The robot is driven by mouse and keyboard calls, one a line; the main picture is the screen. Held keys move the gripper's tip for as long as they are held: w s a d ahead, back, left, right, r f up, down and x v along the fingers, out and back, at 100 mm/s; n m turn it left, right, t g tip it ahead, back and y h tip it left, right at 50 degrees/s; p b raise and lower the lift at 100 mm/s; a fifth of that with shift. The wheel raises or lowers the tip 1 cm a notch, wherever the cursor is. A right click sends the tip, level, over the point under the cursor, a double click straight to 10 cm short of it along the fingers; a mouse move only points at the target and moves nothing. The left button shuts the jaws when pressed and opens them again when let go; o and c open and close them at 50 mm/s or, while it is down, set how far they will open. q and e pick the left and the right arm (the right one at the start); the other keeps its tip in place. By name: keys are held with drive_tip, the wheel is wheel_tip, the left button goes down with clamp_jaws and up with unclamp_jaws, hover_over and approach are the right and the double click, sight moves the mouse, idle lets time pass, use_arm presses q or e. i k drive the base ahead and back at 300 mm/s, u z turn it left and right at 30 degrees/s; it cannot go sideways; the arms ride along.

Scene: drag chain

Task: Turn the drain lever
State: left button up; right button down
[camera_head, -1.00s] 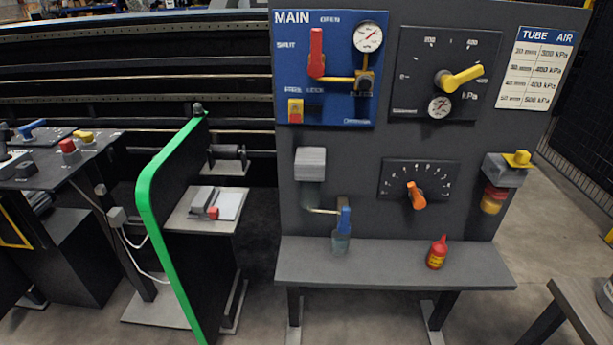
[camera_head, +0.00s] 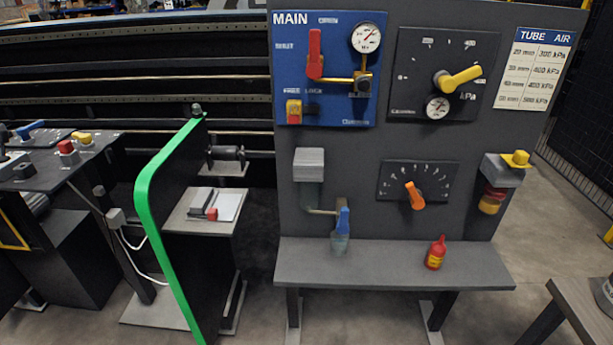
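The likely drain lever is a small blue handle (camera_head: 343,221) on a thin pipe below a grey box (camera_head: 309,164) on the dark panel. The blue handle points upright. A clear bluish cup (camera_head: 340,243) is directly under it on the grey shelf (camera_head: 395,266). Above, the blue MAIN board (camera_head: 345,105) carries a red lever (camera_head: 315,54), upright, and a round gauge (camera_head: 366,38). Neither of my grippers is in view.
A yellow knob (camera_head: 460,79) and an orange knob (camera_head: 414,196) are on the panel. A red bottle (camera_head: 435,253) stands on the shelf, right of the cup. A green-edged guard (camera_head: 157,190) stands left of the panel. The shelf between cup and bottle is clear.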

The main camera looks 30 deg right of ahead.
sight(342, 227)
drive_tip(key=z, duration=0.75)
drive_tip(key=k, duration=0.6)
drive_tip(key=u, duration=0.8)
drive_tip(key=i, duration=0.85)
drive_tip(key=z, duration=0.45)
